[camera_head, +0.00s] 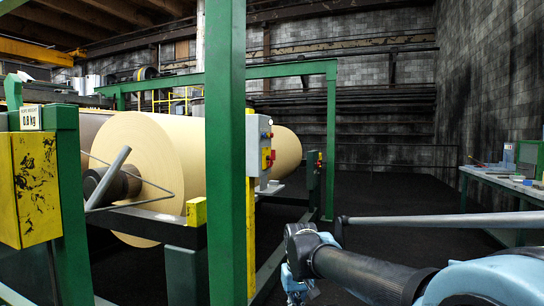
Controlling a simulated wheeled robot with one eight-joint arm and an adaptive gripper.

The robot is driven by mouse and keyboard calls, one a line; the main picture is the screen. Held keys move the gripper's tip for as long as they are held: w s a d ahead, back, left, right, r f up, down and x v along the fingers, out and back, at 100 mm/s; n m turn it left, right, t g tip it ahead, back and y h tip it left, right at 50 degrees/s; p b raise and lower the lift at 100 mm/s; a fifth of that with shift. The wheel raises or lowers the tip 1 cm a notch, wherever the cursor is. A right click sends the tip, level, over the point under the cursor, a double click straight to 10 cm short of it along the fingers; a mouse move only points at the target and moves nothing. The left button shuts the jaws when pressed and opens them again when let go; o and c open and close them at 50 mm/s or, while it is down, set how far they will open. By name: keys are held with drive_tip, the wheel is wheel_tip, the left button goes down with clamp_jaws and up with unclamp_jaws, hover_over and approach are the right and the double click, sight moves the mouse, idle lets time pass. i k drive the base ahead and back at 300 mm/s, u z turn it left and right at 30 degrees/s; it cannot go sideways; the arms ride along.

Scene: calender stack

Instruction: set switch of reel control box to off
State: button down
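A grey control box (258,145), most likely the reel control box, is mounted on a yellow post just right of the near green column. A red and yellow switch (267,158) and small buttons show on its right-hand face, seen at a steep angle. The switch's setting is too small to tell. My gripper (297,291) is low in the picture, below and right of the box and well apart from it. The bottom edge cuts it off, so its fingertips and anything between them are hidden.
A smaller box (314,170) with a yellow and red part sits on a farther green post. A large cream reel (152,165) lies behind the near green column (225,150). A workbench (505,185) stands at right. Dark floor (385,205) is clear between.

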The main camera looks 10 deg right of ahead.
sight(273, 158)
drive_tip(key=k, duration=0.5)
drive_tip(key=z, duration=0.8)
drive_tip(key=i, duration=1.5)
drive_tip(key=u, duration=0.45)
